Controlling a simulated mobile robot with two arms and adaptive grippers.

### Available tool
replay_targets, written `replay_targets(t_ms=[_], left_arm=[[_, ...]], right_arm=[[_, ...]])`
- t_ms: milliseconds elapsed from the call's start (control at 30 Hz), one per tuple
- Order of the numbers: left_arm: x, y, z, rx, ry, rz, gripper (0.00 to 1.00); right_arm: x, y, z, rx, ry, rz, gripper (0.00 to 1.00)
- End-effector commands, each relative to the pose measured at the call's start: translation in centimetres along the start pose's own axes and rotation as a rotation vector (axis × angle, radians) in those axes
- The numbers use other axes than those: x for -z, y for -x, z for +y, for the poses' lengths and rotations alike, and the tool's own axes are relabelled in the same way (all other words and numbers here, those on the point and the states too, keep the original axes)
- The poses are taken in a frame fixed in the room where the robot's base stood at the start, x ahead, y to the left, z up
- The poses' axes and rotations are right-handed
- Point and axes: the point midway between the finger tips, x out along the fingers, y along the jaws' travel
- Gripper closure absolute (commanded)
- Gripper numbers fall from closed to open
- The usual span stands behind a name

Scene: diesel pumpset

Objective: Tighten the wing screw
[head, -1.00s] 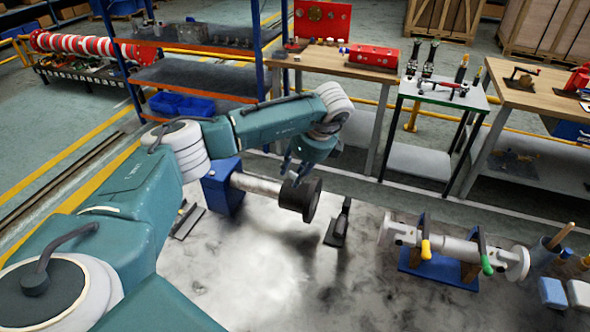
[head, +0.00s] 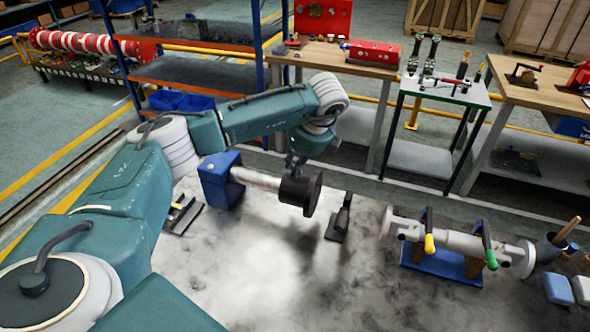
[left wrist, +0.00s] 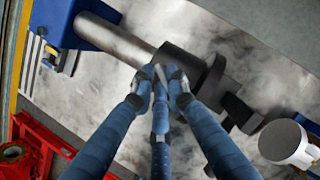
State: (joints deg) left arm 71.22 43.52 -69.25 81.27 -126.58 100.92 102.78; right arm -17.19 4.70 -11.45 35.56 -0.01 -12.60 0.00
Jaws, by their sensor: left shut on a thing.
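A steel shaft (head: 256,179) runs out of a blue block (head: 219,182) on the bench and carries a black collar (head: 297,190) with a wider disc at its end. In the left wrist view the black collar (left wrist: 186,62) lies just beyond my fingertips. My left gripper (head: 296,165) is directly above the collar, pointing down. In the left wrist view my left gripper (left wrist: 160,76) has its fingers closed together at the collar's near side. The wing screw cannot be made out; what is between the fingertips is mostly hidden. My right gripper is out of view.
A black stand (head: 341,219) is close to the right of the disc. A flanged pipe (head: 460,243) rests on a blue cradle further right. A tool cup (head: 550,250) stands at the bench's right end. The bench top (head: 300,275) in front is clear.

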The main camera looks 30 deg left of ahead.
Motion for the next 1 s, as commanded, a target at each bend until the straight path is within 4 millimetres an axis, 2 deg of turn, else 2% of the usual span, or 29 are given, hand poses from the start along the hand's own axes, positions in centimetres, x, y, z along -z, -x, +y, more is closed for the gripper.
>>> replay_targets(t_ms=[33, 500, 800, 1000], left_arm=[[0.2, -0.5, 0.0, 0.019, -0.035, 0.000, 1.00], [0.0, -0.6, 0.0, 0.189, -0.443, -0.001, 1.00], [-0.2, -0.5, -0.1, 0.296, -0.705, -0.001, 1.00], [-0.3, -0.4, -0.1, 0.369, -0.880, 0.000, 1.00]], right_arm=[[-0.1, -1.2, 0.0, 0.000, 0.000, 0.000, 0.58], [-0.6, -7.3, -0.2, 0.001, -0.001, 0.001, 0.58], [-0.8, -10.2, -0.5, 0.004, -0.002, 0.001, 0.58], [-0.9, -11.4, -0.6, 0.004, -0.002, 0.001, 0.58]])
